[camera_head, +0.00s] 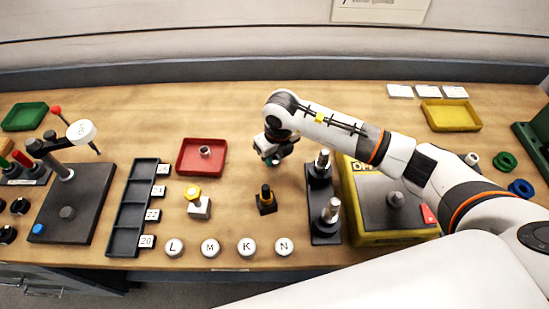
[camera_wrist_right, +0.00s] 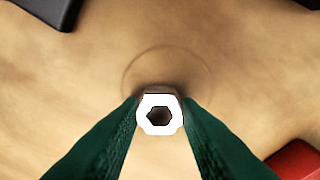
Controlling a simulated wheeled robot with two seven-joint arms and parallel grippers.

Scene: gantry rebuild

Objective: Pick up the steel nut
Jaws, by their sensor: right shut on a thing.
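My right gripper (camera_head: 272,161) hangs over the bare wood between the red tray and the black stand with two steel posts. In the right wrist view its two green fingers (camera_wrist_right: 160,122) are closed on the steel nut (camera_wrist_right: 146,115), a bright six-sided piece with a dark six-sided hole. The nut sits between the fingertips, with a faint round mark on the wood around it. I cannot tell whether it touches the table. In the head view the gripper hides most or all of the nut. My left gripper is not in view.
The red tray (camera_head: 181,167) holds a small grey ring-shaped part (camera_head: 205,151). A black stand (camera_head: 325,225) with two steel posts and a yellow machine (camera_head: 393,238) stand at right. A yellow-topped block (camera_head: 199,208) and several lettered discs lie in front.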

